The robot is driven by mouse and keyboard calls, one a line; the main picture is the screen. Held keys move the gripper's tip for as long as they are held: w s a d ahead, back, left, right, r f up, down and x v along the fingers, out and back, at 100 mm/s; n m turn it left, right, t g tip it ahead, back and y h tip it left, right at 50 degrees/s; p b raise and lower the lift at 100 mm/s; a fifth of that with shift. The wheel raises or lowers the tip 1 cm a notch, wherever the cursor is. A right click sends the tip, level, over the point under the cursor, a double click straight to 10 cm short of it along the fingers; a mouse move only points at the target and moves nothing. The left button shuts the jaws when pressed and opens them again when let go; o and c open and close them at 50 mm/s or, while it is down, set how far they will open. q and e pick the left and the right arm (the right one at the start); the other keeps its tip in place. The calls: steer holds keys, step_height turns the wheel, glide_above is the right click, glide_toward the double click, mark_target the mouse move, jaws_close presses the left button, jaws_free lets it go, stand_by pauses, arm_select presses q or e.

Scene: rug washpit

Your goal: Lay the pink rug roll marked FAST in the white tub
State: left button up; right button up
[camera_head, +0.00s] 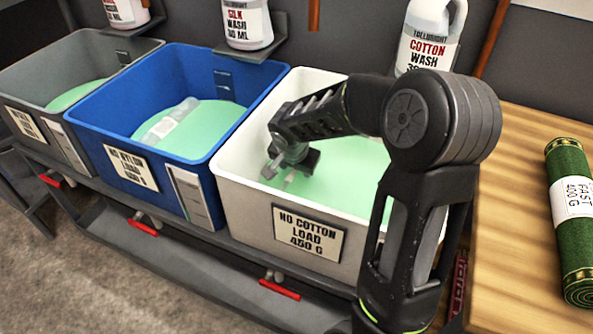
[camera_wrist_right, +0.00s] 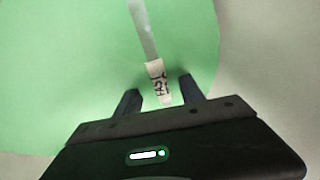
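The white tub (camera_head: 232,187) stands right of the blue tub, with green liquid inside and a plate reading NO COTTON LOAD 450 G. My right gripper (camera_head: 285,172) points down into this tub. In the right wrist view its two fingers (camera_wrist_right: 160,97) are apart. A pale, narrow roll (camera_wrist_right: 146,35) with a white label reading FAST lies in the green liquid, its labelled end between or just beyond the fingertips. No finger visibly touches it. Its colour looks washed out, so I cannot confirm pink. My left gripper is not in view.
The blue tub (camera_head: 103,142) holds green liquid and a pale labelled roll (camera_head: 170,124). A grey tub (camera_head: 18,78) stands at far left. A green roll (camera_head: 572,240) marked FAST 400 G lies on the wooden top (camera_head: 515,215) at right. Wash bottles (camera_head: 247,22) stand behind the tubs.

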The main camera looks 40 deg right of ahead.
steer(key=o, duration=0.4)
steer(key=shift+o, duration=0.2)
steer(key=p+v, duration=0.2)
steer(key=v, duration=0.6)
stand_by(0.4)
